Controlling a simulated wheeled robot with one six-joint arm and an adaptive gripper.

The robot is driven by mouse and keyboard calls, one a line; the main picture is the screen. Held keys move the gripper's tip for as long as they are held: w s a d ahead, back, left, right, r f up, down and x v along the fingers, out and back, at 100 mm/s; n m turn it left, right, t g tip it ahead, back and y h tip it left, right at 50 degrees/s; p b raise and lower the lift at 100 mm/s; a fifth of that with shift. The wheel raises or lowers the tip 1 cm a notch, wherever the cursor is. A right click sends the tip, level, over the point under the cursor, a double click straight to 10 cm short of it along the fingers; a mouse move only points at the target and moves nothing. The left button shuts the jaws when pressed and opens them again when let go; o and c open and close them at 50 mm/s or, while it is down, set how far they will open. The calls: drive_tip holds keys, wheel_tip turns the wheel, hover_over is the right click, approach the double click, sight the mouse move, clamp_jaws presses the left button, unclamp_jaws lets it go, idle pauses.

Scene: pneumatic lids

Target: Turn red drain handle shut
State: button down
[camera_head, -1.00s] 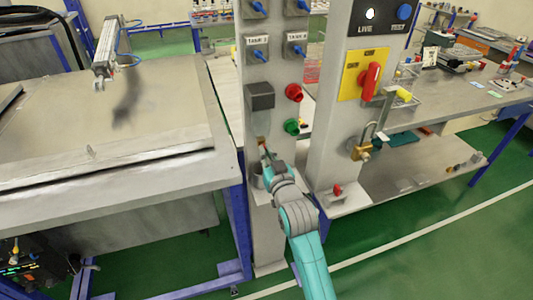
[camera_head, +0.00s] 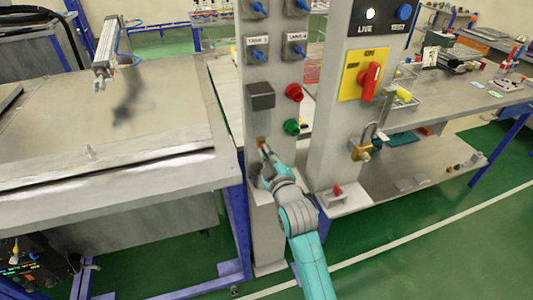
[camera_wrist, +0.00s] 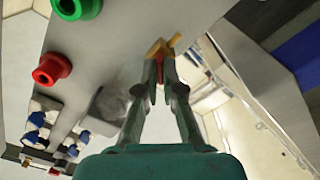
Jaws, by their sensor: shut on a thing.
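The small red drain handle (camera_wrist: 160,60) is between my fingertips in the wrist view, on a brass valve body (camera_wrist: 155,47) fixed to the grey column. My gripper (camera_wrist: 160,82) is shut on the handle, and the fingers cover most of it. In the head view my gripper (camera_head: 265,153) reaches up to the column's front, below the green button (camera_head: 291,127). The handle's exact angle is hard to tell there.
A red button (camera_head: 294,92) and a dark box (camera_head: 260,95) sit above on the column. Blue valve knobs (camera_head: 259,52) are higher. A second post with a yellow-backed red switch (camera_head: 370,80) and a brass padlock (camera_head: 362,150) stands to the right.

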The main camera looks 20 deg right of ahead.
drive_tip(key=shift+n, duration=0.3)
drive_tip(key=c, duration=1.3)
unclamp_jaws()
drive_tip(key=shift+s, duration=0.1)
drive_tip(key=s, duration=1.2)
drive_tip(key=shift+f, duration=0.1)
